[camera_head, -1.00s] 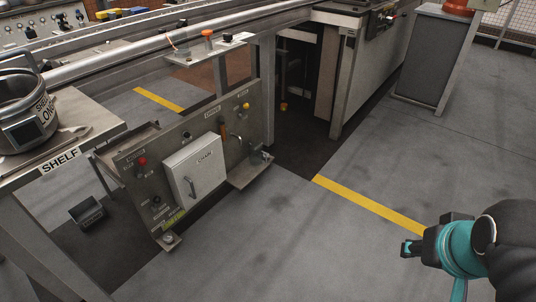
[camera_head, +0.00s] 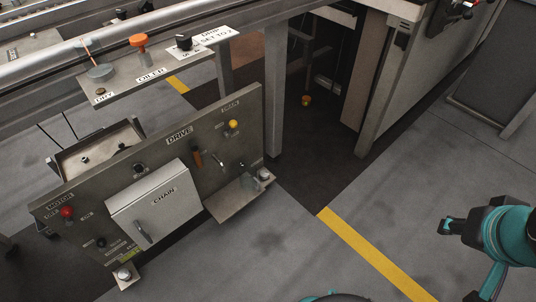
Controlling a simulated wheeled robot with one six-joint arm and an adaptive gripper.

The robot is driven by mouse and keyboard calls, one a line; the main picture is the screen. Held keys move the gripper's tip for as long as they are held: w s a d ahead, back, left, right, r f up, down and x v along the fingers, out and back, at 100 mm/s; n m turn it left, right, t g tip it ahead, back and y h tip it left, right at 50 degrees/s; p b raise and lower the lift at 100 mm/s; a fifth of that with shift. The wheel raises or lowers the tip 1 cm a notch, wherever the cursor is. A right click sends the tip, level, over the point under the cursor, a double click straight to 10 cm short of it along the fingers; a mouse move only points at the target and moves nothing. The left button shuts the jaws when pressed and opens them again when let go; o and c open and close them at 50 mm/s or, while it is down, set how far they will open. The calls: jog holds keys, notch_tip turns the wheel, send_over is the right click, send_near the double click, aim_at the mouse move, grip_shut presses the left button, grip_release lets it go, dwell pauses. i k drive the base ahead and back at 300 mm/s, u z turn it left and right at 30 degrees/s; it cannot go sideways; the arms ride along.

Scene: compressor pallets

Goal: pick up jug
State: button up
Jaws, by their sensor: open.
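I see no thing that I can clearly tell is a jug in the current head view. A small orange-yellow cup-like object (camera_head: 306,100) lies on the dark floor under the machine frame; it is too small to tell what it is. My gripper (camera_head: 448,227) is at the right edge, dark with a teal arm behind it, above the open grey floor. It is open, holds nothing that I can see, and is well apart from the panel and shelves.
A metal panel (camera_head: 90,205) with a white CHAIN box (camera_head: 155,207), knobs and small ledges stands at left. Above it, a narrow shelf (camera_head: 125,93) carries a grey dish (camera_head: 101,72) and an orange-topped oiler (camera_head: 139,42). Grey floor beside the yellow line (camera_head: 370,253) is clear.

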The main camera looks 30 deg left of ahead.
aim_at(249, 182)
jog(key=i, duration=1.05)
jog(key=u, duration=3.4)
